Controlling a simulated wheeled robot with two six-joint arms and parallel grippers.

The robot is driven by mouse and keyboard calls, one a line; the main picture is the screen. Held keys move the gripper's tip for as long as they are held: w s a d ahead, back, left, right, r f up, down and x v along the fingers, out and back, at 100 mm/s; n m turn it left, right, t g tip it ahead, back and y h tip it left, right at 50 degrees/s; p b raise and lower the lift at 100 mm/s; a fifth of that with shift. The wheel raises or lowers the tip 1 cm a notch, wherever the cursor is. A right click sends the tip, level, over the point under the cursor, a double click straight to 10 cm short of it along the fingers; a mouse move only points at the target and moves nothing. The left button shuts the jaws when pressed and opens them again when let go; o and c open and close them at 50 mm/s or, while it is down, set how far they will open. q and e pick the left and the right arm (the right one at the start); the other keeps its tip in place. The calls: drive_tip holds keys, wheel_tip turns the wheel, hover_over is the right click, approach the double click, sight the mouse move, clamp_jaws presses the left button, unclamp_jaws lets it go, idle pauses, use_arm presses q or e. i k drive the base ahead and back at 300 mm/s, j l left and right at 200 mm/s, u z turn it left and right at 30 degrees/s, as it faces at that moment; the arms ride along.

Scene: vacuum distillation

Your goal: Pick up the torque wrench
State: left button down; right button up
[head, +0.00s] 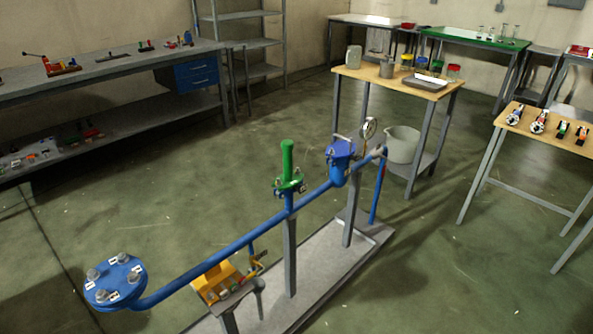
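I cannot make out a torque wrench with certainty. A long dark thin item (113,57) lies on the workbench (80,82) at the back left, too small to identify. Several small tools (539,121) lie on the wooden table (543,140) at the right, also too small to name surely. Neither of my grippers shows in the head view.
A blue pipe rig (240,243) with a bolted flange (115,283), a green valve (288,180) and a yellow box (218,282) stands on a grey base (320,270) in the middle. A wooden table (397,83) stands behind it. Green floor is open left and right.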

sight(518, 112)
drive_tip(key=z, duration=1.25)
